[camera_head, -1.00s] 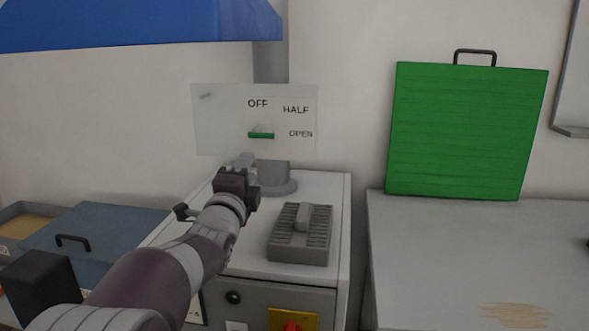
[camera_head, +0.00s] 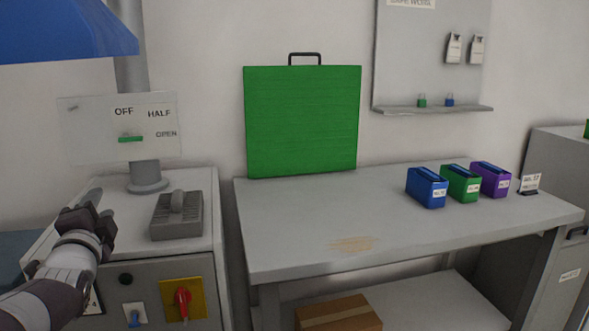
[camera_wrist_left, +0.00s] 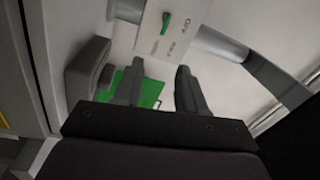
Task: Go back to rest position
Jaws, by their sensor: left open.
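My left gripper (camera_head: 88,218) is at the left of the head view, beside the grey cabinet's top and below the OFF/HALF/OPEN sign (camera_head: 118,128). In the left wrist view its two fingers (camera_wrist_left: 157,90) are apart with nothing between them. A green slider (camera_head: 131,139) shows on the sign near the word OPEN; it also shows in the left wrist view (camera_wrist_left: 166,24). My right gripper is in neither view.
A ribbed grey block (camera_head: 177,217) sits on the cabinet (camera_head: 205,190), which has a red switch (camera_head: 183,301) in front. The grey workbench (camera_head: 300,228) holds a green panel (camera_head: 302,122) and blue (camera_head: 427,189), green (camera_head: 460,184) and purple (camera_head: 491,180) boxes. The bench's middle is clear.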

